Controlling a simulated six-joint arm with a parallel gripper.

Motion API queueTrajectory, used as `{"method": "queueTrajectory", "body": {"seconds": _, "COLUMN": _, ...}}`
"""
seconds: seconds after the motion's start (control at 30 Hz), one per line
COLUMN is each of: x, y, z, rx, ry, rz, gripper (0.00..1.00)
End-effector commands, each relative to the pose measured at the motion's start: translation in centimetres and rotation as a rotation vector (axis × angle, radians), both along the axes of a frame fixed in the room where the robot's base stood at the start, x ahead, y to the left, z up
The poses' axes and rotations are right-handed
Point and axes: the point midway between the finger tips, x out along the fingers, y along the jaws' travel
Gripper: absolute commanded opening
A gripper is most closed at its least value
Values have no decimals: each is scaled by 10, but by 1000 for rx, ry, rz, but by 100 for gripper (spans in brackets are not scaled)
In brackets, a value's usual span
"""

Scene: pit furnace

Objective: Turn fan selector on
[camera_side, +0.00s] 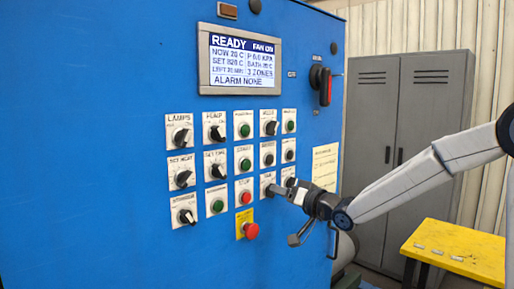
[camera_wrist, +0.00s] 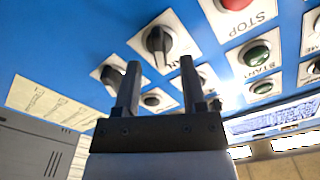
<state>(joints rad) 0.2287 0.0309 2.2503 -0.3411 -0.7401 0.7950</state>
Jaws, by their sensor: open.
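The fan selector (camera_side: 265,183) is a dark knob on a white plate in the lower right of the blue panel's control grid, partly hidden by my gripper in the side view. In the wrist view the black selector knob (camera_wrist: 157,41) shows just past and between my fingertips, its handle roughly along the picture's vertical. My gripper (camera_side: 273,190) is open and close in front of this plate. In the wrist view its two dark fingers (camera_wrist: 160,63) stand apart with nothing clearly held. Contact with the knob cannot be told. The display (camera_side: 240,60) reads READY and FAN ON.
A neighbouring selector (camera_wrist: 113,79) sits close beside my fingers. A red stop button (camera_side: 245,197), green buttons and a red emergency button (camera_side: 251,231) are nearby. A red-handled switch (camera_side: 324,86) is at upper right. Grey lockers (camera_side: 402,120) and a yellow table (camera_side: 460,250) stand at right.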

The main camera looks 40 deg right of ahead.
Motion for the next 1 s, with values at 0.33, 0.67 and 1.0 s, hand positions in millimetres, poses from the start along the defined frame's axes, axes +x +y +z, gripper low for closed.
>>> {"method": "queueTrajectory", "body": {"seconds": 0.33, "x": -39, "y": 0, "z": 1, "rx": 0, "ry": -3, "rz": -1, "gripper": 53}}
{"method": "queueTrajectory", "body": {"seconds": 0.67, "x": -59, "y": 0, "z": 1, "rx": 0, "ry": -2, "rz": 0, "gripper": 53}}
{"method": "queueTrajectory", "body": {"seconds": 1.0, "x": -60, "y": 0, "z": 0, "rx": 1, "ry": -1, "rz": -1, "gripper": 53}}
